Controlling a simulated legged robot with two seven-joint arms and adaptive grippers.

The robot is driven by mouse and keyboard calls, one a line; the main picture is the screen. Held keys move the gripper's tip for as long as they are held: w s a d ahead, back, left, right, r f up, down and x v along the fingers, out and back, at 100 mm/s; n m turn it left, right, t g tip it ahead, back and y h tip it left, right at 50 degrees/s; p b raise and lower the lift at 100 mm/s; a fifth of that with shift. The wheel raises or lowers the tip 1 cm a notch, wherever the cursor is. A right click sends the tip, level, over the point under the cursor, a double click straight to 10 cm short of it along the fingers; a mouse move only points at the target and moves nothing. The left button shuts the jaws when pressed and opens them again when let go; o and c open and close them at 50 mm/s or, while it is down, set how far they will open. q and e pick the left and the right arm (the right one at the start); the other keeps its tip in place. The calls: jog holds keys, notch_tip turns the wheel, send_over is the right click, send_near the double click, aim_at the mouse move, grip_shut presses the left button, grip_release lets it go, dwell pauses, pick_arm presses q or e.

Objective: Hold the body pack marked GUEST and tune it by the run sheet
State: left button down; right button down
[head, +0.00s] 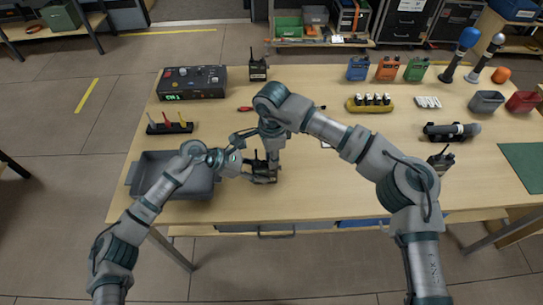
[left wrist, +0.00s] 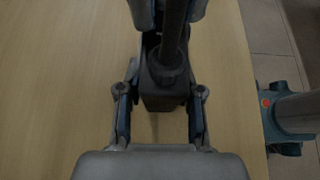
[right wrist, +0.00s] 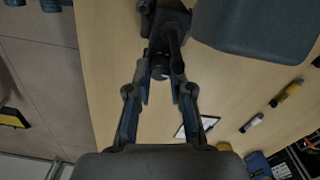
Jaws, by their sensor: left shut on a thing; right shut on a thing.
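A dark body pack (head: 265,168) with an upright antenna is held between my grippers at the table's front. My left gripper (head: 247,168) is shut on its body from the left. In the left wrist view the fingers flank the black pack (left wrist: 163,98). My right gripper (head: 272,160) reaches it from above and right. In the right wrist view its fingertips close at a round dark knob (right wrist: 160,68) on the pack. The pack's marking and display cannot be read. A white sheet (head: 326,144) lies partly hidden behind my right arm.
Other packs with antennas stand at the back (head: 258,68) and right (head: 440,160). A grey tray (head: 135,180) is left of my left gripper. A mixer box (head: 192,82) and a yellow battery tray (head: 370,105) stand farther back. Bare tabletop lies right of centre.

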jog(key=shift+m, duration=5.4)
jog(key=c, duration=1.3)
grip_release()
jog(key=shift+o, duration=0.2)
